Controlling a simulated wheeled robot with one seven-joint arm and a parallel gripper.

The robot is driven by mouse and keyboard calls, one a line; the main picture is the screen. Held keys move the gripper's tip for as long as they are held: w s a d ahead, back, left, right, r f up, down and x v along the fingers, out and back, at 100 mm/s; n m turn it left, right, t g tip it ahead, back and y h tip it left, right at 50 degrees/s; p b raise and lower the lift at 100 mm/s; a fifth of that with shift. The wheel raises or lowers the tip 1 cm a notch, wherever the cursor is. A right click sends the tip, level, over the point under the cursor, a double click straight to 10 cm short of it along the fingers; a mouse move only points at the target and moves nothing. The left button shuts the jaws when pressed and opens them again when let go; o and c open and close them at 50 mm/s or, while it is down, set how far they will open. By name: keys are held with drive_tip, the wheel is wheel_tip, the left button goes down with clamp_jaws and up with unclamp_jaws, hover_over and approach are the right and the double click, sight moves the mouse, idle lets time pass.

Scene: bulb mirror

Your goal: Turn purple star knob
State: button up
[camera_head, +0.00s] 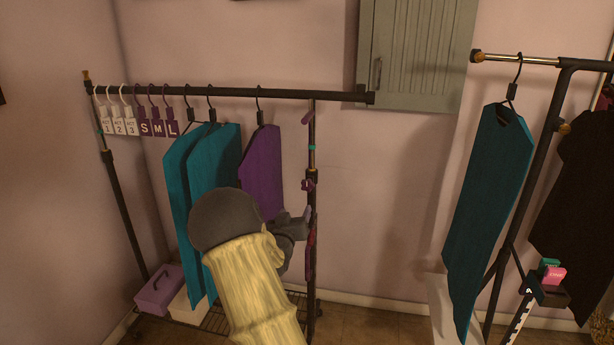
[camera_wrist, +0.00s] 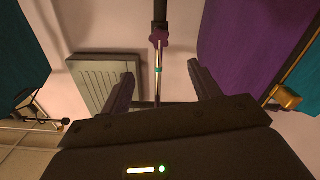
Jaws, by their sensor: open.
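The purple star knob (camera_head: 308,185) is on the right upright of the left clothes rack, below a teal band. In the wrist view the purple star knob (camera_wrist: 159,37) sits on the post, just above the line between my fingertips. My gripper (camera_head: 303,220) is beside this upright in the head view, lower than the knob, partly hidden by my arm. In the wrist view my gripper (camera_wrist: 161,72) is open and empty. Its fingers are on either side of the post in the picture, apart from the knob.
A purple garment (camera_head: 262,165) and teal garments (camera_head: 215,150) hang left of the upright. Purple and pink items (camera_head: 310,250) hang along the post. A green cabinet (camera_head: 418,55) is on the wall. A second rack with a teal garment (camera_head: 490,190) stands right.

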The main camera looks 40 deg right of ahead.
sight(307, 187)
drive_tip(key=shift+d, duration=0.1)
drive_tip(key=p+x, duration=0.2)
drive_tip(key=x, duration=1.5)
drive_tip(key=shift+w+d, duration=0.1)
drive_tip(key=shift+w, duration=0.05)
drive_tip(key=shift+c, duration=0.4)
drive_tip(key=c, duration=0.9)
